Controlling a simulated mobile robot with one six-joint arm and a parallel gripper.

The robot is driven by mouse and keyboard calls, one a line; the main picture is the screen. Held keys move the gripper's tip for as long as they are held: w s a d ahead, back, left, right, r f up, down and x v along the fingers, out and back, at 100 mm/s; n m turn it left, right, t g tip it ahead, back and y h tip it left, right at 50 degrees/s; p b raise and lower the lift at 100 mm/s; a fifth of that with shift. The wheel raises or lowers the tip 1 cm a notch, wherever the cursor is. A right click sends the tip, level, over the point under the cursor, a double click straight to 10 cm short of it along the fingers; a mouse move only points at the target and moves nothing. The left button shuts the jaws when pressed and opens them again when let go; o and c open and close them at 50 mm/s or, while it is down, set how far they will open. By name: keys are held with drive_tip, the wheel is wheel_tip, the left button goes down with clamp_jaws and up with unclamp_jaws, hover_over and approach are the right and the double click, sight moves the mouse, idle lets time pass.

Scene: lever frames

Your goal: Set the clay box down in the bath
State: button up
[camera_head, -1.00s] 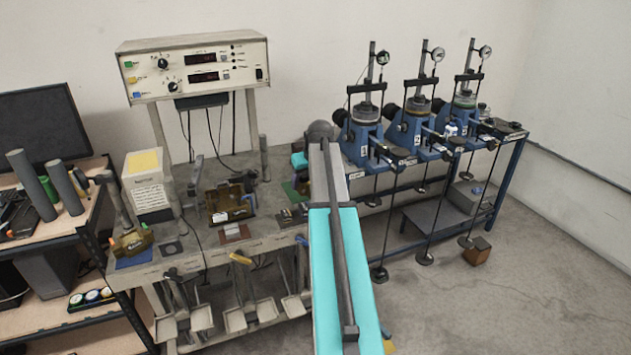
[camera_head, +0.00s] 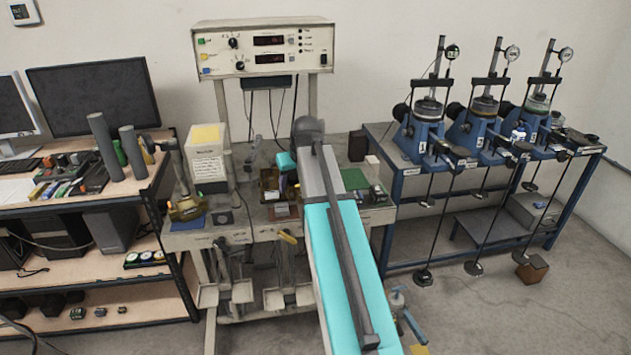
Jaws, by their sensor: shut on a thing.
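My arm reaches away from the camera over the bench. Its grey elbow and links hide my gripper; only a bit of my turquoise wrist shows left of the arm. The jaws and anything between them cannot be seen, so I cannot make out the clay box. An amber, see-through tub with a white label (camera_head: 271,194), which looks like the bath, stands on the bench just below and left of my wrist. Its right part is hidden by my arm and dark shapes near the wrist.
A brass-coloured block (camera_head: 186,209) sits on a blue mat at the bench's left. A cream carton (camera_head: 206,157) stands behind it. A green mat (camera_head: 355,179) lies right of my arm. Three blue lever frames (camera_head: 424,133) stand on the right table. A meter (camera_head: 262,47) is above the bench.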

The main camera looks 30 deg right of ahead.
drive_tip(key=s+a+n+b, duration=0.1)
drive_tip(key=a, duration=1.2)
drive_tip(key=s+a+b, duration=0.2)
drive_tip(key=a, duration=1.1)
drive_tip(key=shift+s+a+n+y+b, duration=0.2)
drive_tip(key=shift+a+n+y+b, duration=0.1)
drive_tip(key=shift+n+y, duration=0.1)
drive_tip(key=shift+a, duration=0.15)
